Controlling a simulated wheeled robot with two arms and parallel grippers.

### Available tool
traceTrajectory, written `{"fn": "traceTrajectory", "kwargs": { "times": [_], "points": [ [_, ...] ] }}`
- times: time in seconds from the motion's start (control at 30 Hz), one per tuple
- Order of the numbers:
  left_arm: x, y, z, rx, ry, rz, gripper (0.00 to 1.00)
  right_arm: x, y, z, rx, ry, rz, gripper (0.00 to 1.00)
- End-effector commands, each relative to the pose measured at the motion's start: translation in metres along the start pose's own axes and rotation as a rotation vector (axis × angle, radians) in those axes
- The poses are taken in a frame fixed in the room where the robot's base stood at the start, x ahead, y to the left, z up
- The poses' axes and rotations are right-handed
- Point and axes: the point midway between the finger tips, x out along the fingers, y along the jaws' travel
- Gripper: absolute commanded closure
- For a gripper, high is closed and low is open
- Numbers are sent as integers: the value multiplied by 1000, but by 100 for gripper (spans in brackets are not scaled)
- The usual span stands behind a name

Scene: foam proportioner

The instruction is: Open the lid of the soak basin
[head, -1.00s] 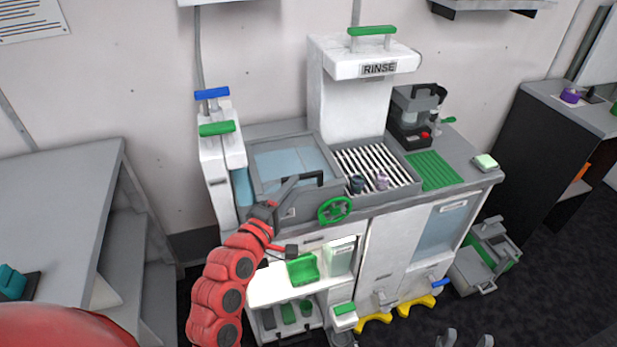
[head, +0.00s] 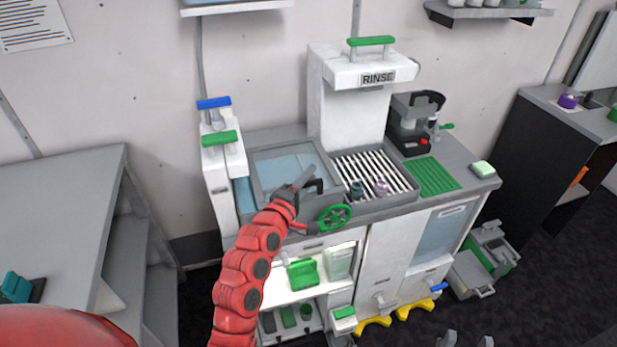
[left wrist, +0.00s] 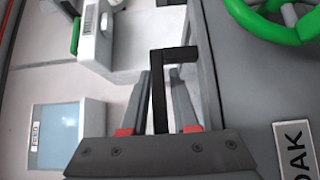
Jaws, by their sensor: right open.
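The soak basin is on the left of the counter, its closed lid (head: 275,160) a blue pane in a grey frame. A dark lid handle (head: 317,184) stands at the front edge, partly hidden by my left gripper (head: 306,180). In the left wrist view, the dark handle (left wrist: 160,90) lies between the two fingers of my left gripper (left wrist: 162,98). The fingers are apart, with gaps beside the bar. The basin front bears a label (left wrist: 296,150) reading "OAK", cut off by the frame. My right gripper (head: 465,341) is open and empty at the bottom edge.
A green handwheel (head: 334,216) is on the basin front, just right of my left gripper. The RINSE tower (head: 350,100) and striped rack (head: 372,172) stand to the right. Blue and green handles (head: 216,120) rise at the left. Open shelves lie below.

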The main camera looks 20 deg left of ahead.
Motion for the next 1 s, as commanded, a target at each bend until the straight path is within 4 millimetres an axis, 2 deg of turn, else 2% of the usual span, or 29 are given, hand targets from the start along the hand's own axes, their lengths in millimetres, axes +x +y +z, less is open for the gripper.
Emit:
{"fn": "traceTrajectory", "kwargs": {
  "times": [0.03,0.13,1.0],
  "points": [
    [0,0,0,0,0,0,83,0,0,0,0,0,0,50],
    [0,0,0,0,0,0,100,0,0,0,0,0,0,50],
    [0,0,0,0,0,-1,100,0,0,0,0,0,0,50]
  ]
}}
